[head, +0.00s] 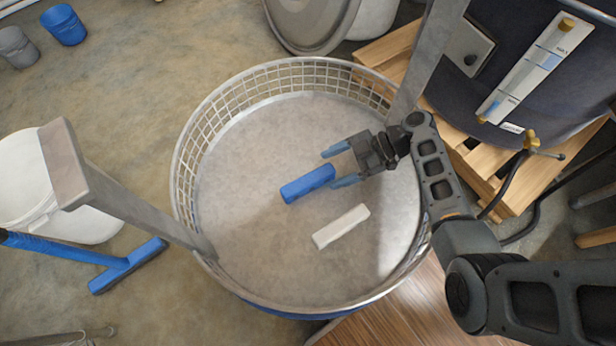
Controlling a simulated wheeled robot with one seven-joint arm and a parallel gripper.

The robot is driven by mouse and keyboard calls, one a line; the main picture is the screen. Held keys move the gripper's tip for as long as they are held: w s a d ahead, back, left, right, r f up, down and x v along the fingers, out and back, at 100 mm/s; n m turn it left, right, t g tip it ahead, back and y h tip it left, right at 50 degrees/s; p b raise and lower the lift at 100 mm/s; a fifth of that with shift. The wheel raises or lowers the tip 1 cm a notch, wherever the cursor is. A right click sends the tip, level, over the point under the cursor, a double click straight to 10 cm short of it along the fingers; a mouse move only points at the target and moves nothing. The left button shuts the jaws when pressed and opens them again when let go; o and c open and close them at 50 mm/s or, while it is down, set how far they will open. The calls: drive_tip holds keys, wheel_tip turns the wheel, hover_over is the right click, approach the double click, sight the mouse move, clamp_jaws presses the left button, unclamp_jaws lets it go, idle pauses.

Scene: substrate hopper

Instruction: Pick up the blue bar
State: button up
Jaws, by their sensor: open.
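The blue bar (308,184) lies on the grey floor of the round wire-walled hopper (193,150), near its middle, slanting up to the right. My gripper (335,167) reaches in from the right, with its two blue fingertips apart. The fingertips are at the bar's right end, one above it and one below it in the picture. The gripper holds nothing that I can see. From this view alone I cannot tell how high the fingers are above the bar or whether they touch it.
A white bar (341,227) lies below and right of the blue bar. The hopper's wire rim and two grey posts, left (130,190) and upper right (428,60), stand around the space. The hopper floor left of the blue bar is clear.

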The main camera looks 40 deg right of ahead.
sight(310, 178)
drive_tip(key=b+x, duration=0.1)
drive_tip(key=x, duration=0.4)
drive_tip(key=shift+w+a+f, duration=0.1)
drive_tip(key=shift+w+a, duration=0.05)
drive_tip(key=shift+a, duration=0.2)
drive_tip(key=shift+c, duration=0.3)
drive_tip(key=c, duration=1.3)
drive_tip(key=shift+o, duration=0.2)
